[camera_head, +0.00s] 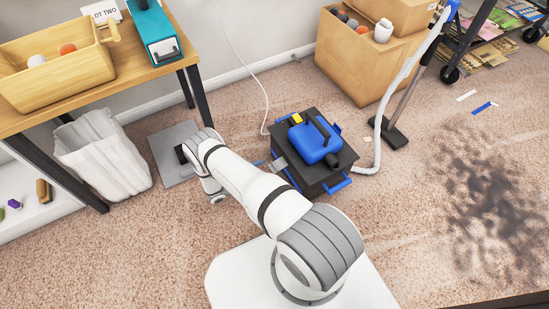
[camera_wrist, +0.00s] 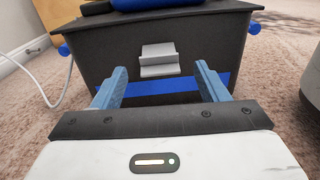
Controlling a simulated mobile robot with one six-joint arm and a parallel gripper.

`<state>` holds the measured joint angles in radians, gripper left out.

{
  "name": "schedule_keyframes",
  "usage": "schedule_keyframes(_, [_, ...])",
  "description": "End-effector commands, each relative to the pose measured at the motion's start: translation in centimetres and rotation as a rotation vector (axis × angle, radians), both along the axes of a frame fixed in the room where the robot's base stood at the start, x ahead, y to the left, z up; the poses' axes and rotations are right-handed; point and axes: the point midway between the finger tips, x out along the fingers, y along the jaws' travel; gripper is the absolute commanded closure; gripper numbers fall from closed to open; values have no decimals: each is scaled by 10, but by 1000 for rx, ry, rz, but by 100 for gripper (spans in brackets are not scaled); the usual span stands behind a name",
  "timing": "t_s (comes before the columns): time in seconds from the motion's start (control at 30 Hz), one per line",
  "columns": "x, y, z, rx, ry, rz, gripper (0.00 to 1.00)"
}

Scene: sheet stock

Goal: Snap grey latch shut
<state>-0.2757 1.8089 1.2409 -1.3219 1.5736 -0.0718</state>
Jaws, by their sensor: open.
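The grey latch (camera_wrist: 158,60) is on the near side wall of a black vacuum box (camera_wrist: 205,40), just below the lid's rim, in the wrist view. Its lower part seems to stick out from the wall; I cannot tell exactly how far it is swung. My gripper (camera_wrist: 161,86) is open, its two blue fingers spread left and right, below and in front of the latch. Nothing is between them, and touch is not visible. In the head view the latch (camera_head: 280,163) shows as a small grey plate on the box's left side; my arm hides most of the gripper there.
A blue motor unit (camera_head: 313,139) sits on the lid. A pale hose (camera_head: 380,130) runs from the box's right side. A cardboard box (camera_head: 352,65) stands behind. A white bin (camera_head: 102,155) and workbench (camera_head: 100,88) are left.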

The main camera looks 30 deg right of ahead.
Motion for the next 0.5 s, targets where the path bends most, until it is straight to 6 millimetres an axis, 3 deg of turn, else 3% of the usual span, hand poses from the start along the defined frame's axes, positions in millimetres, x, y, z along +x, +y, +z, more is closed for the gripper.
schedule_keyframes(0.23, [-6,-12,-13,-22,18,28,33])
schedule_keyframes(0.5, [-5,-58,-13,-21,17,18,33])
